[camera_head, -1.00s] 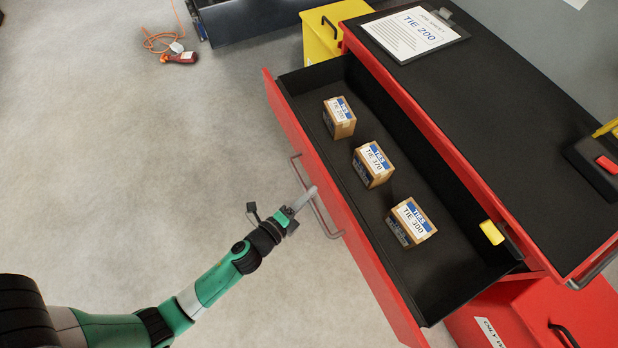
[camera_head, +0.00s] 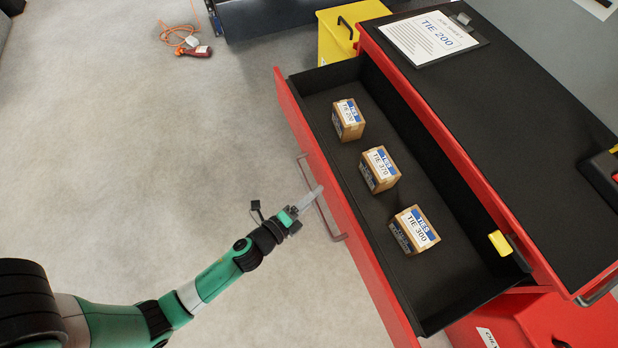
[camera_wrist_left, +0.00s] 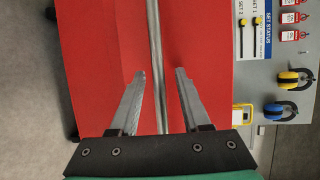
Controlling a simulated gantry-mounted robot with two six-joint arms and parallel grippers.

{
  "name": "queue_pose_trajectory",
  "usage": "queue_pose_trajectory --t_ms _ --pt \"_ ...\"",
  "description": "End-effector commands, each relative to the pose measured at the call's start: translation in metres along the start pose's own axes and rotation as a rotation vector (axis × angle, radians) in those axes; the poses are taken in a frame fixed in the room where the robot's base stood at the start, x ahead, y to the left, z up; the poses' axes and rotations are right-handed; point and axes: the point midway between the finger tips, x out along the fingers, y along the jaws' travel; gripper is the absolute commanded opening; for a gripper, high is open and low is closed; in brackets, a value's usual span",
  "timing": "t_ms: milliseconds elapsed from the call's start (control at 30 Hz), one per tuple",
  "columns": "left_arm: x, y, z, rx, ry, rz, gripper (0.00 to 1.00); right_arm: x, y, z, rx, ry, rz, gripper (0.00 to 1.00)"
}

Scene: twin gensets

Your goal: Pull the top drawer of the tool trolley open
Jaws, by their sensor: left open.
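The red tool trolley's top drawer (camera_head: 345,217) stands pulled out, its black inside showing. Three small boxes lie in it, labelled TIE 200 (camera_head: 348,119), TIE 370 (camera_head: 379,169) and TIE 300 (camera_head: 413,230). A grey bar handle (camera_head: 322,199) runs along the drawer's red front. My left gripper (camera_head: 312,197) is at the handle. In the left wrist view its two fingers (camera_wrist_left: 157,95) are apart, with the grey handle bar (camera_wrist_left: 155,60) running between them and the red front behind. Contact with the bar cannot be told. My right gripper is not in view.
A clipboard sheet marked TIE 200 (camera_head: 432,37) lies on the trolley's black top (camera_head: 500,110). A yellow box (camera_head: 345,30) stands behind the trolley. A red tool with an orange cord (camera_head: 194,50) lies on the floor. The floor at left is clear.

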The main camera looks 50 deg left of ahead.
Motion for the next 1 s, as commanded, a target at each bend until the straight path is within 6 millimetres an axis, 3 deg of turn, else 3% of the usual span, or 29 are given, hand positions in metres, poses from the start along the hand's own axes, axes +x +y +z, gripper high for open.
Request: queue_pose_trajectory --t_ms 267,600,700,1000 --pt "-0.014 0.002 0.000 0.000 0.000 0.002 0.47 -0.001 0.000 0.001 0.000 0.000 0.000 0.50" --pt "-0.091 0.005 -0.001 0.002 0.002 0.002 0.47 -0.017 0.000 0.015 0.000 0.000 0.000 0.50" --pt "-0.106 0.005 -0.001 0.002 0.002 0.002 0.47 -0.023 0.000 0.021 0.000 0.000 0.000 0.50" --pt "-0.117 0.000 0.000 0.000 0.000 0.000 0.47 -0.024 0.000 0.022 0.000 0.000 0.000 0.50"
